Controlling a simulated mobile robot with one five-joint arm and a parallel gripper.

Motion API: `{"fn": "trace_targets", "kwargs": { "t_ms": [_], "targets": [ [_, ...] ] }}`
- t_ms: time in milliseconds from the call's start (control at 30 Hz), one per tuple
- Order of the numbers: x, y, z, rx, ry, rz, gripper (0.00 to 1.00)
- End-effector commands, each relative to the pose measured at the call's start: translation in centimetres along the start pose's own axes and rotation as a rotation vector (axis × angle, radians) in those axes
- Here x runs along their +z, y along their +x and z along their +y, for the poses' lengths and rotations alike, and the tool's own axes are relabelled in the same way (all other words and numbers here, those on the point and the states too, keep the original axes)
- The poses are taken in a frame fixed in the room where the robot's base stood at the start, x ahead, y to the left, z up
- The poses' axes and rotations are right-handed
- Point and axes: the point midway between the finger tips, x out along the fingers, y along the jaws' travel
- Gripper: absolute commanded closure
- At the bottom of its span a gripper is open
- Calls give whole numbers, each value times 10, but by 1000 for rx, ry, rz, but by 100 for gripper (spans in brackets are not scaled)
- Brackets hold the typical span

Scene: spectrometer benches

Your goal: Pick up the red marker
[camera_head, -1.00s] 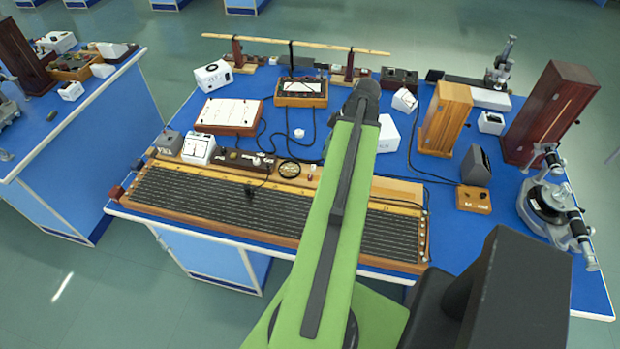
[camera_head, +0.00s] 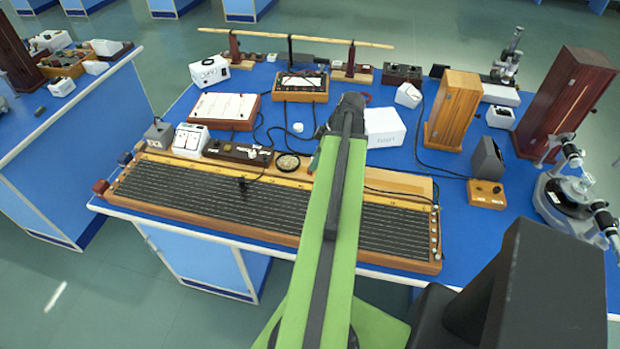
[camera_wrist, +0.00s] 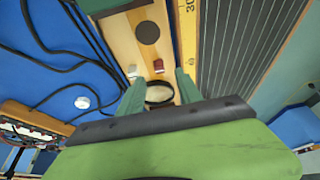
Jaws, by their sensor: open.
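A small red piece with a pale lower part (camera_wrist: 158,66), which looks like the red marker, stands on a light wooden strip in the wrist view. A small white piece (camera_wrist: 132,71) is beside it on the left. My gripper (camera_wrist: 157,86) is open, its two green fingers apart over the strip with nothing held. The red piece shows just beyond the fingertips, within the gap between them. A round black-rimmed dial (camera_wrist: 159,93) shows between the fingers.
The long dark-striped board (camera_head: 240,207) with a yellow scale runs along the bench front. A round meter (camera_head: 288,162), a white box (camera_head: 384,127) and black cables are close by. Wooden cabinets (camera_head: 453,110) stand at the right. Some blue bench top is clear behind the board.

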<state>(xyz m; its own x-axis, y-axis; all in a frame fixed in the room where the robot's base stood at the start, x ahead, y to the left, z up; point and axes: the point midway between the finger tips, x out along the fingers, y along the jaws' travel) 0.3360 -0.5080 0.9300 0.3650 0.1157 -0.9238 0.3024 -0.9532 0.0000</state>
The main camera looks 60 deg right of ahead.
Motion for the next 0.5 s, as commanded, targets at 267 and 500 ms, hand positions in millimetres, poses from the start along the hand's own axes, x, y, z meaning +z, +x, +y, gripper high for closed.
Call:
{"fn": "trace_targets", "kwargs": {
  "t_ms": [267,500],
  "targets": [
    [3,33,0,0,0,0,58],
    [0,52,0,0,0,0,58]
  ]
}}
